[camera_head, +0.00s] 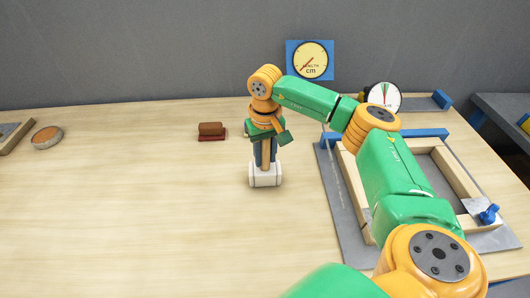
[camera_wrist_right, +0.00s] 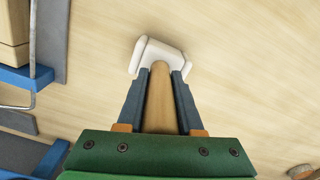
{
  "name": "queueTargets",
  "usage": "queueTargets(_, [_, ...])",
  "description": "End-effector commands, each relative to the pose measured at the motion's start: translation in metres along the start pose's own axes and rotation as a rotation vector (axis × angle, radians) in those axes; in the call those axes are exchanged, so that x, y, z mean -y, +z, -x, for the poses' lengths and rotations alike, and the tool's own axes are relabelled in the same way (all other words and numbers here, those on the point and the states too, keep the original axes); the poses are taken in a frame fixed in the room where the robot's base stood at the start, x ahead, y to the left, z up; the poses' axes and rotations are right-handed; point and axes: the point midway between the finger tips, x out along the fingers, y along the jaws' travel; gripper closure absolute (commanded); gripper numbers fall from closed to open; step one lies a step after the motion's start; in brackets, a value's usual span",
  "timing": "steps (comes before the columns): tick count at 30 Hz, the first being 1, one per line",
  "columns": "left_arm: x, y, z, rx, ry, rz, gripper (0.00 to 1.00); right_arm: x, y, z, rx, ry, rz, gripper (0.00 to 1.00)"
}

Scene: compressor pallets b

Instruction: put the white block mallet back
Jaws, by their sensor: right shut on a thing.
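The white block mallet (camera_head: 265,175) is upright in the head view, with its white head down at the table surface and its wooden handle rising into my right gripper. My right gripper (camera_head: 265,157) points down and is shut on the handle. In the right wrist view the two dark fingers (camera_wrist_right: 161,85) lie on either side of the wooden handle (camera_wrist_right: 159,100), and the white head (camera_wrist_right: 158,52) shows beyond the fingertips. I cannot tell whether the head touches the table. My left gripper is not in view.
A brown brush-like block (camera_head: 211,130) lies left of the mallet. A round tin (camera_head: 47,137) is at the far left. On the right, a wooden frame (camera_head: 452,171) sits on a grey plate, with a white dial (camera_head: 384,97) behind it. The table's left middle is clear.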

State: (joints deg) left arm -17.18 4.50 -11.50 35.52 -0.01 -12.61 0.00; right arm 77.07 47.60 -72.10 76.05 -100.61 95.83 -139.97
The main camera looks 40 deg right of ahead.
Motion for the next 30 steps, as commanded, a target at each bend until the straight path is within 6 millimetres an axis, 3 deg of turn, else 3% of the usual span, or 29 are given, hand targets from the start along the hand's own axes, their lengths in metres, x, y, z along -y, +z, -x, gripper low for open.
queueTargets(11, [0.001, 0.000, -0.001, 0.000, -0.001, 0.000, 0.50, 0.000, 0.000, -0.007, -0.002, -0.002, 0.000, 1.00])
queueTargets(12, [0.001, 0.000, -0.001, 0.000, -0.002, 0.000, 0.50, 0.000, 0.000, -0.008, -0.001, -0.001, 0.000, 0.59])
queueTargets(15, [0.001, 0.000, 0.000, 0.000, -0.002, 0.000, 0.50, 0.000, 0.000, -0.007, -0.001, -0.001, -0.001, 0.35])
queueTargets(26, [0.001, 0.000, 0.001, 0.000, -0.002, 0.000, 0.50, 0.001, 0.000, -0.001, -0.003, -0.002, -0.001, 0.35])
queueTargets(30, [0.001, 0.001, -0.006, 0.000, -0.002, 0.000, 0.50, 0.001, -0.001, 0.025, -0.006, -0.003, 0.000, 0.35])
